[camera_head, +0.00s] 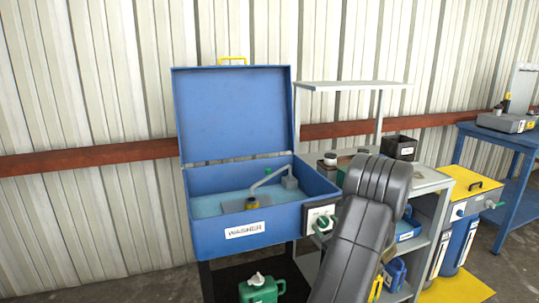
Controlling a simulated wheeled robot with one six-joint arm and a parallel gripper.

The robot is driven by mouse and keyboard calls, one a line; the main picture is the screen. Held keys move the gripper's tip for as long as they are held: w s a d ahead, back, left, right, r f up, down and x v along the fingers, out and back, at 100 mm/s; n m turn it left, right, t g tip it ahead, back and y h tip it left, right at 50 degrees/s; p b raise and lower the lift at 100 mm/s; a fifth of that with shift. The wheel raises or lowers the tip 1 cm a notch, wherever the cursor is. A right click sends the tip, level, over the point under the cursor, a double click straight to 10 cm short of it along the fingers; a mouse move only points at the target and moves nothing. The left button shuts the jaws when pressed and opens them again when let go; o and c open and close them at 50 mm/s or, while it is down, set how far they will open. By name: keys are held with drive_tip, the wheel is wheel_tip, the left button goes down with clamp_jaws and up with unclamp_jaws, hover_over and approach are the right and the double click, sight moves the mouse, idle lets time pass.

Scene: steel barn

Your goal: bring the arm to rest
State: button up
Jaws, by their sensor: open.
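My dark grey arm (349,252) rises from the bottom edge, right of centre, and bends at a rounded joint in front of the grey shelf unit. My gripper cannot be made out; the end of the arm is hidden behind its own links or out of the picture.
A blue parts washer (214,220) stands with its lid (235,115) raised, left of my arm. The grey shelf unit (432,182) behind my arm holds bins and containers. A green jug (262,291) stands below the washer. A yellow-topped unit (470,187) and blue bench (500,160) are at right.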

drive_tip(key=shift+r+m+p, duration=0.2)
drive_tip(key=shift+m+p, duration=1.7)
drive_tip(key=shift+p, duration=1.4)
drive_tip(key=b+v, duration=0.1)
drive_tip(key=v, duration=0.2)
drive_tip(key=shift+f, duration=0.2)
drive_tip(key=shift+v, duration=0.8)
drive_tip(key=shift+a, duration=0.2)
